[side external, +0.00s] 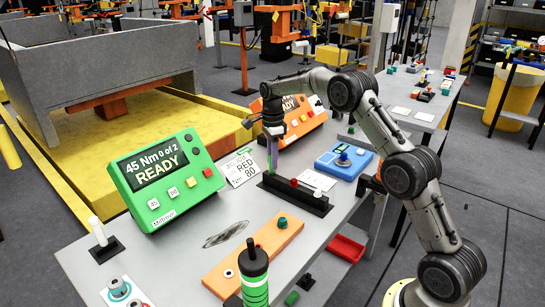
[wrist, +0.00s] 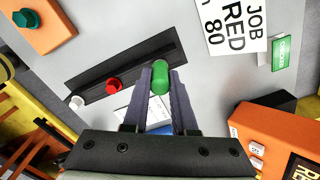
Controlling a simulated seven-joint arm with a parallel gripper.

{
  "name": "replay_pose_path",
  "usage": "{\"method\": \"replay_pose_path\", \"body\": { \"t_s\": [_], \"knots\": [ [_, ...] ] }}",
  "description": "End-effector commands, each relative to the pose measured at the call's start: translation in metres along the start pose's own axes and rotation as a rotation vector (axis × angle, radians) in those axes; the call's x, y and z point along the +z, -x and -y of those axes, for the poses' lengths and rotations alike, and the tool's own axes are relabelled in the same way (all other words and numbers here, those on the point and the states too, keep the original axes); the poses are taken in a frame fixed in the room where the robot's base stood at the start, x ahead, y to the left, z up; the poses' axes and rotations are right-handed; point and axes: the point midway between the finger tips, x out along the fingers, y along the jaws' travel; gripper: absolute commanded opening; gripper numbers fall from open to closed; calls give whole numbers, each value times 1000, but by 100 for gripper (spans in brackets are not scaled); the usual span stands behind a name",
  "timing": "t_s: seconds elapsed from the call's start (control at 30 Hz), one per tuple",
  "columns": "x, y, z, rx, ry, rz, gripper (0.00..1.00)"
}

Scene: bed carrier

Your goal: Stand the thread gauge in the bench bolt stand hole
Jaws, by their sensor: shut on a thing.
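My gripper (side external: 272,165) points down at the far left end of a long black stand (side external: 300,196). Its fingers, also in the wrist view (wrist: 160,78), are shut on a green round piece (wrist: 160,80), which may be the thread gauge. The stand in the wrist view (wrist: 145,62) runs just beyond the green piece. A red piece (wrist: 113,85) and a white piece (wrist: 77,101) stand in it. The green piece overlaps the stand's near edge in the wrist view. I cannot tell whether its lower end is above, beside or in a hole.
A green display box (side external: 165,180), a RED 80 card (side external: 240,168) and an orange display box (side external: 298,122) stand close by. A blue device (side external: 343,163) is to the right.

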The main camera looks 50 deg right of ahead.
Motion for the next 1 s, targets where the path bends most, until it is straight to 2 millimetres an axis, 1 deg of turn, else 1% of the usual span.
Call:
{"method": "replay_pose_path", "body": {
  "t_s": [0.43, 0.47, 0.5, 0.63, 0.67, 0.9, 1.0],
  "knots": [
    [0, -10, 0, 0, 0, 0, 0],
    [0, -10, 0, -1, 0, 0, 27],
    [0, -10, 0, -1, 0, 0, 34],
    [0, -10, 0, -1, 0, 0, 58],
    [0, -10, 0, -1, 0, 0, 60],
    [0, -10, 0, 0, 0, 0, 60],
    [0, -7, 0, -1, 0, 0, 60]
  ]
}}
